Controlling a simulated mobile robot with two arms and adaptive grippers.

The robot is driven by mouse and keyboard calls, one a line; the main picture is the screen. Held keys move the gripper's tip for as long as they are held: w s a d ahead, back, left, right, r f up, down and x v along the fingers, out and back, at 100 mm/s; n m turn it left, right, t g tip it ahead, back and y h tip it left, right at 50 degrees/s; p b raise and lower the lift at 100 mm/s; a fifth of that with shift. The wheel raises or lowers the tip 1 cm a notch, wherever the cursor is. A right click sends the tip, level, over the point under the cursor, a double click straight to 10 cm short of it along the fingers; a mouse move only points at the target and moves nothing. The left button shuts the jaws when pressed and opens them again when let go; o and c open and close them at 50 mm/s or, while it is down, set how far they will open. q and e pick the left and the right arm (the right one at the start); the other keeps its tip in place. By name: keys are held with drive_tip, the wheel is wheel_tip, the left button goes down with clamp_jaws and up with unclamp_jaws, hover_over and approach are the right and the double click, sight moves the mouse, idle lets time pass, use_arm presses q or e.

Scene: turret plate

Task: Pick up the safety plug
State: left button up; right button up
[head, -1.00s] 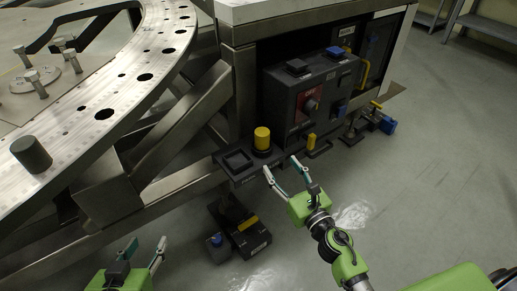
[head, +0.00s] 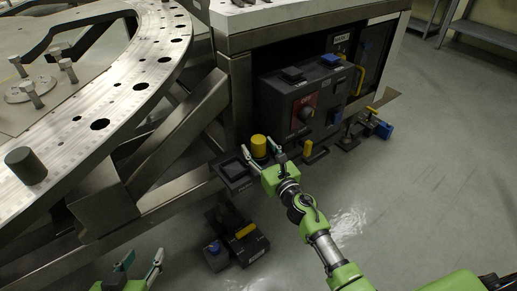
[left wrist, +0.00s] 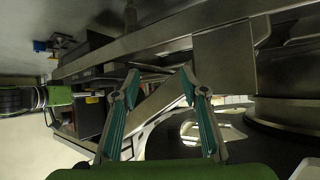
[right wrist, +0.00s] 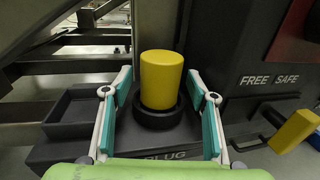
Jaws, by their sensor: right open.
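The safety plug is a yellow cylinder (head: 259,145) standing upright in a black round base on a dark shelf, left of the control box. In the right wrist view the yellow plug (right wrist: 161,80) stands between the two fingers, with its black collar (right wrist: 157,114) below it and part of the word "PLUG" on the shelf front. My right gripper (head: 262,153) is open around the plug, with a gap visible on both sides. My left gripper (head: 139,266) is open and empty at the lower left, far from the plug; its fingers also show in the left wrist view (left wrist: 160,90).
An empty square tray (right wrist: 79,115) sits left of the plug on the shelf. The control box (head: 306,98) with a red panel and another yellow handle (right wrist: 294,131) are on the right. The large metal ring (head: 130,85) and its frame stand to the left. Open floor lies right.

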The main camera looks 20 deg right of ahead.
drive_tip(key=shift+w, duration=0.25)
drive_tip(key=c, duration=1.3)
drive_tip(key=shift+r, duration=0.15)
